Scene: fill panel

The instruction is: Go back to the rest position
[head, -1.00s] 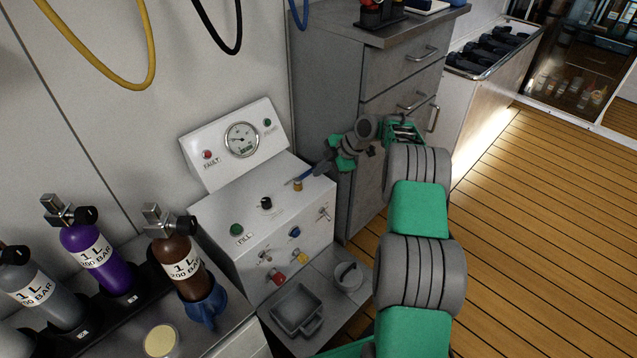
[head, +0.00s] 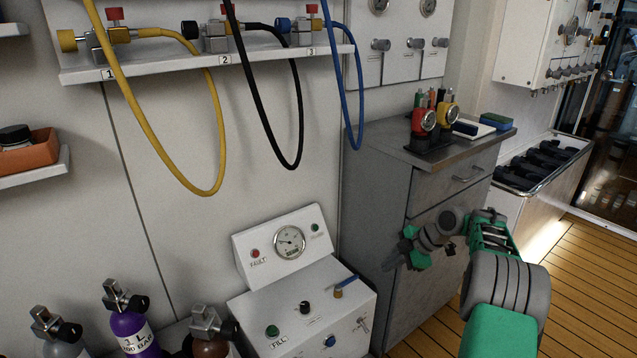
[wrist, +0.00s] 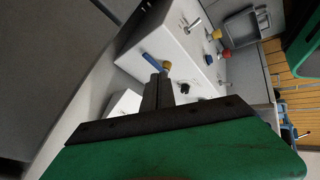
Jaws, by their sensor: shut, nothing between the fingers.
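My gripper (head: 390,262) is at the end of my grey and green arm, in front of the grey cabinet and to the right of the fill panel. In the wrist view its two dark fingers (wrist: 158,92) are together, with nothing between them. The white fill panel (head: 300,300) has a gauge, a red fault lamp, a green fill button, a black knob and a blue-handled valve (head: 344,286). That valve also shows just beyond the fingertips in the wrist view (wrist: 154,62), apart from them as far as I can tell.
Yellow (head: 215,150), black (head: 298,120) and blue (head: 358,110) hoses hang from the wall shelf. Several gas cylinders, one purple (head: 133,330), stand at lower left. The grey cabinet (head: 375,190) is close behind my gripper. The wooden floor (head: 575,290) at right is clear.

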